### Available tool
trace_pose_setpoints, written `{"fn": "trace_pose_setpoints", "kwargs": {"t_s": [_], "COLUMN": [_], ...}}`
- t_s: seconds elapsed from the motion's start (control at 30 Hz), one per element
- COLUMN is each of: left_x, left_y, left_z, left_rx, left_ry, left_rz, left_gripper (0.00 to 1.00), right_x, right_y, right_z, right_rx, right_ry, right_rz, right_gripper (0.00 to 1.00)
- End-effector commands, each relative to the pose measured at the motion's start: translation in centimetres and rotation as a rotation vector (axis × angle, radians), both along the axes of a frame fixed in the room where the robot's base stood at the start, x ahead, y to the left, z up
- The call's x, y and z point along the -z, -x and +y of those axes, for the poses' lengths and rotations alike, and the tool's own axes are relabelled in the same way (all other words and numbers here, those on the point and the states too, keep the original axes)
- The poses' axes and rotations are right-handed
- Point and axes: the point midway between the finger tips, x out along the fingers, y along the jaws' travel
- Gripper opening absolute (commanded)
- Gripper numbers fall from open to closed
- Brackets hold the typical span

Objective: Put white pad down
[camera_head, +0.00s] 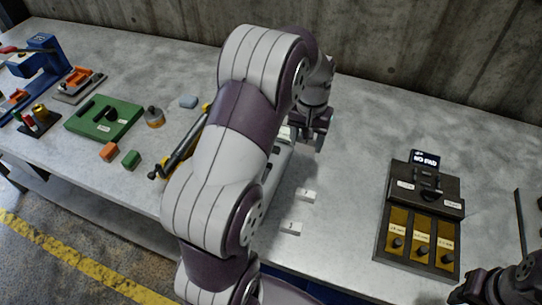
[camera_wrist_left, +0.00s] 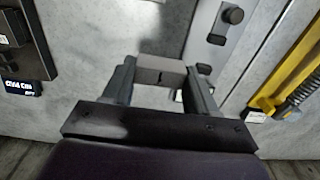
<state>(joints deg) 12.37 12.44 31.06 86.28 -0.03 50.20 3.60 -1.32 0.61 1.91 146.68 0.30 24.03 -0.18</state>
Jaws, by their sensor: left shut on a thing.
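My left arm reaches across the middle of the head view, and its gripper (camera_head: 308,138) is over the table beyond the elbow. In the head view the pad is too small to make out clearly. Part of my right gripper (camera_head: 500,287) shows dark at the lower right corner; its jaw state is unclear.
A pale device (camera_head: 284,158) is partly hidden behind my arm. A black box with yellow panels (camera_head: 421,235) stands right. A green block (camera_head: 103,117) and a yellow-black tool (camera_head: 182,150) lie left.

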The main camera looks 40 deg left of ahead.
Motion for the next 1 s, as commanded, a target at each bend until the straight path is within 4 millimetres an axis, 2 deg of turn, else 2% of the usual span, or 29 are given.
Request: {"fn": "trace_pose_setpoints", "kwargs": {"t_s": [0.2, 0.3, 0.4, 0.7, 1.0], "left_x": [3.6, 4.9, 5.7, 9.9, 10.3], "left_y": [1.2, 1.6, 1.7, 1.8, 1.8], "left_z": [6.3, 8.5, 9.6, 9.9, 9.9], "left_rx": [-0.007, -0.005, -0.003, -0.001, -0.001], "left_ry": [0.001, 0.001, 0.000, 0.001, 0.000], "left_rz": [0.005, 0.003, 0.000, 0.002, 0.001], "left_gripper": [0.27, 0.27, 0.27, 0.27, 0.27], "right_x": [-1.5, -1.8, -1.9, -2.8, -2.5], "right_y": [0.0, 0.0, 0.0, 0.0, 0.0], "right_z": [0.0, 0.0, 0.0, 0.0, 0.0], "right_rx": [0.000, 0.000, 0.000, 0.000, 0.000], "right_ry": [0.000, 0.000, 0.000, 0.000, 0.000], "right_rz": [0.000, 0.000, 0.000, 0.000, 0.000], "right_gripper": [0.43, 0.43, 0.43, 0.43, 0.43]}}
